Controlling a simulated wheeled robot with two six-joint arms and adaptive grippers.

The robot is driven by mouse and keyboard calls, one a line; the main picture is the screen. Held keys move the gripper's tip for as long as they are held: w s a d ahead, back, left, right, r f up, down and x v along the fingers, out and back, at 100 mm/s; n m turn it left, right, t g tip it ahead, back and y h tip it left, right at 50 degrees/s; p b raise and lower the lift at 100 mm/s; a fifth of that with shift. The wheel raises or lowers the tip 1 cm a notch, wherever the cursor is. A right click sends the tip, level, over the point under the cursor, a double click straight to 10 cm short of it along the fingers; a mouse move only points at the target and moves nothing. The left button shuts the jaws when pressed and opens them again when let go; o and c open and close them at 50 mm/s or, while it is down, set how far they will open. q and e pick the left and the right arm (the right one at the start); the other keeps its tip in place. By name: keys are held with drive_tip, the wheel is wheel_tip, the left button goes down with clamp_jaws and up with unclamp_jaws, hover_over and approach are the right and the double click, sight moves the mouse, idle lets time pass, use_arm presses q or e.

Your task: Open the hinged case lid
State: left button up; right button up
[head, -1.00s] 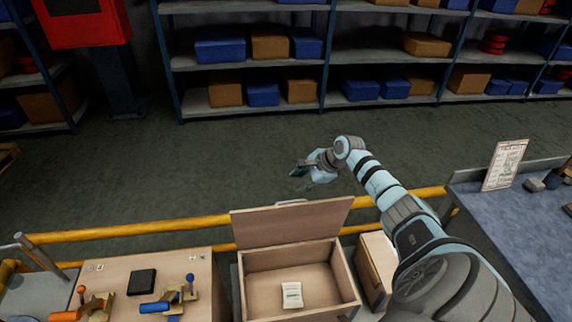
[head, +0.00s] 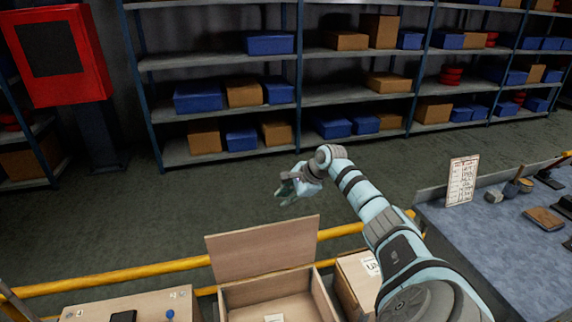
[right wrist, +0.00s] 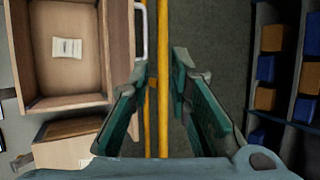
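The wooden case (head: 223,300) stands in the lower middle of the head view, its bottom cut off by the frame. Its hinged lid (head: 262,247) stands raised at the back edge, leaving the case open. In the right wrist view the case (right wrist: 122,45) is at the left, and a pale paper (right wrist: 67,48) lies inside. A pale handle (right wrist: 141,35) shows beside it. My right gripper (head: 288,193) is beyond the raised lid and apart from it in the head view. Its green fingers (right wrist: 160,65) are spread with nothing between them. My left gripper is not in view.
A yellow rail (head: 130,276) runs behind the case. A smaller labelled box (head: 350,275) stands close to its right. A workbench (head: 490,265) with parts and an upright sheet (head: 461,180) is at the right. Open floor lies before the shelves (head: 205,150).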

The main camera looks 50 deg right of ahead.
drive_tip(key=v, duration=1)
drive_tip(key=shift+w+d+r, duration=0.2)
drive_tip(key=shift+w+r, duration=0.1)
drive_tip(key=shift+r, duration=0.05)
drive_tip(key=shift+s+a+r, duration=0.1)
